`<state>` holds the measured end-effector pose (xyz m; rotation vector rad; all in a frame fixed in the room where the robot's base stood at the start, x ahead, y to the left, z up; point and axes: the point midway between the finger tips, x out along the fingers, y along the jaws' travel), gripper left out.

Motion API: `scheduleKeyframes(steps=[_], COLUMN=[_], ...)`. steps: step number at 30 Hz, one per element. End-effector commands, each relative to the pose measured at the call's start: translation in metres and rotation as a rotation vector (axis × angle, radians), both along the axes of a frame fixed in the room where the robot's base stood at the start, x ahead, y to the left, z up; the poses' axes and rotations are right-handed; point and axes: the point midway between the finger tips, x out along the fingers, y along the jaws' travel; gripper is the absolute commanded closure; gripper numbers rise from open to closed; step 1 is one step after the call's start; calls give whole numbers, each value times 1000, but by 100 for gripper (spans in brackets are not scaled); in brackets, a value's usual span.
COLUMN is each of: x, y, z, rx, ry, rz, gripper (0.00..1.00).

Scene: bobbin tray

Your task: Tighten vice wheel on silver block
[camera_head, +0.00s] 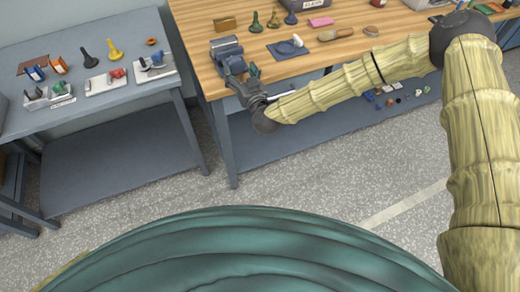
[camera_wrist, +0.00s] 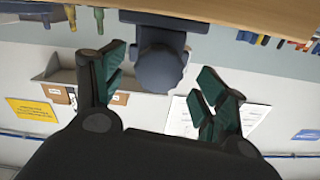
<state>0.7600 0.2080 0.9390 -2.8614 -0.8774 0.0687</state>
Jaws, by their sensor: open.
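The blue-grey vice (camera_head: 226,47) sits at the left corner of the wooden bench. Its round, lobed wheel (camera_wrist: 161,70) shows in the wrist view, in front of the bench edge. My gripper (camera_head: 246,78) is at the vice's near side, and in the wrist view its green-padded fingers (camera_wrist: 163,82) are open, one on each side of the wheel. Gaps show between the wheel and both fingers. I cannot make out the silver block for certain; the vice jaws are small in the head view and out of the wrist view.
A grey table (camera_head: 60,120) with several trays stands at the left. Speckled floor lies between.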

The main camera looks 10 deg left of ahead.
Motion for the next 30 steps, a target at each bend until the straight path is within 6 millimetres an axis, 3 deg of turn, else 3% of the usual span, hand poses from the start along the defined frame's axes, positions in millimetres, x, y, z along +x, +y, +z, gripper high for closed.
scheduleKeyframes(steps=[18, 30], x=[-74, -89], y=[-51, -58], z=[-3, -64], rx=[0, -33], ry=[2, 86], rz=[0, 24], gripper=[28, 28])
